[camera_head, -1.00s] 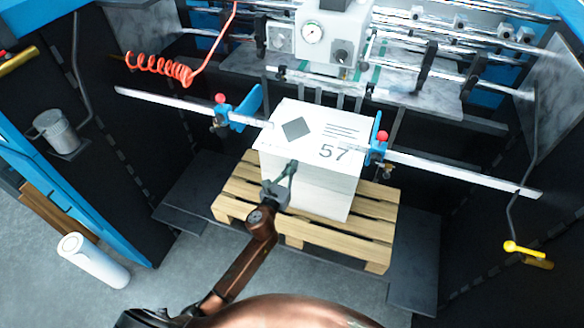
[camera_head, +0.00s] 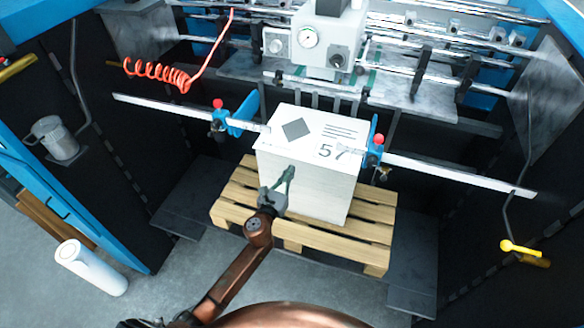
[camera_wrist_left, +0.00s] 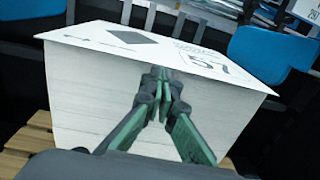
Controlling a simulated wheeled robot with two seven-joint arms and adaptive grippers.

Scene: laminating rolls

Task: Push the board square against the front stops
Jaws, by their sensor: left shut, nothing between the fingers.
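The board (camera_head: 307,131) is the white top of a tall pale stack (camera_head: 317,185), with a grey diamond and "57" printed on it. It also shows in the left wrist view (camera_wrist_left: 128,47). Vertical grey stops (camera_head: 318,101) stand behind the stack; whether the board touches them cannot be told. My left gripper (camera_head: 289,172) is shut and empty, in front of the stack's near face, just below the top edge. In the left wrist view its green-padded fingertips (camera_wrist_left: 161,78) meet before that face; contact is unclear. My right gripper is not in view.
The stack stands on a wooden pallet (camera_head: 230,202). Blue side guides with red knobs (camera_head: 217,104) (camera_head: 378,139) sit on a long rail (camera_head: 448,174), flanking the board. A gauge unit (camera_head: 328,42) hangs behind. A white roll (camera_head: 92,268) lies on the floor at left.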

